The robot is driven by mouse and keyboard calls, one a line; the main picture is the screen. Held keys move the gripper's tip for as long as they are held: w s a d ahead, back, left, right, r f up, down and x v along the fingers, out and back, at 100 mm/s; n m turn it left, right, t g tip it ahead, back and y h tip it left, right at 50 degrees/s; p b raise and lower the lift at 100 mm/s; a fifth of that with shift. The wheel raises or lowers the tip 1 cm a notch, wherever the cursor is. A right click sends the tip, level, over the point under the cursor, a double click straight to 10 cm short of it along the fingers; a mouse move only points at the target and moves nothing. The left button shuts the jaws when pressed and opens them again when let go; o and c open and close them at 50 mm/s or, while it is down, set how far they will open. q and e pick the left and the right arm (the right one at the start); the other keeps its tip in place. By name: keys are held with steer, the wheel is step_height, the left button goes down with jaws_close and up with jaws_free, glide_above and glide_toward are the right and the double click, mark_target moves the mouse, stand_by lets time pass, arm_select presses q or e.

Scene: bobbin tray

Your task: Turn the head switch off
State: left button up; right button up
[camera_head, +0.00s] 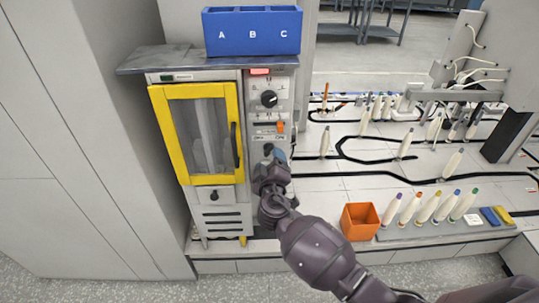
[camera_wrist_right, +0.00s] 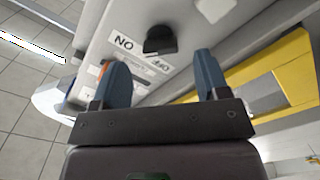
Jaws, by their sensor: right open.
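The machine's control panel (camera_head: 258,117) is beside a yellow-framed door (camera_head: 187,93). A black switch knob (camera_wrist_right: 160,40) on the light panel shows in the right wrist view, with printed labels (camera_wrist_right: 123,42) beside it; I cannot read its setting for sure. My right gripper (camera_head: 271,158) is in front of the lower panel; in the right wrist view it (camera_wrist_right: 163,80) is open and empty, its blue fingertips apart. The knob lies beyond the gap between the fingers, not gripped. My right gripper and arm hide part of the panel in the head view. My left gripper is not in view.
A round black dial (camera_head: 269,98) and an orange switch (camera_head: 281,127) are higher on the panel. A blue A-B-C bin (camera_head: 252,47) stands on top. An orange box (camera_head: 360,221) and several bobbins on a grey tray (camera_head: 400,233) are to the right.

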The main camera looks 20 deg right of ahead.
mark_target(269, 153)
steer(key=shift+x, duration=1.1)
steer(key=shift+w+d, duration=0.1)
steer(key=shift+w, duration=0.35)
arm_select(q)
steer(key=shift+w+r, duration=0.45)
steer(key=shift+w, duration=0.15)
arm_select(e)
steer(key=shift+c, duration=0.5)
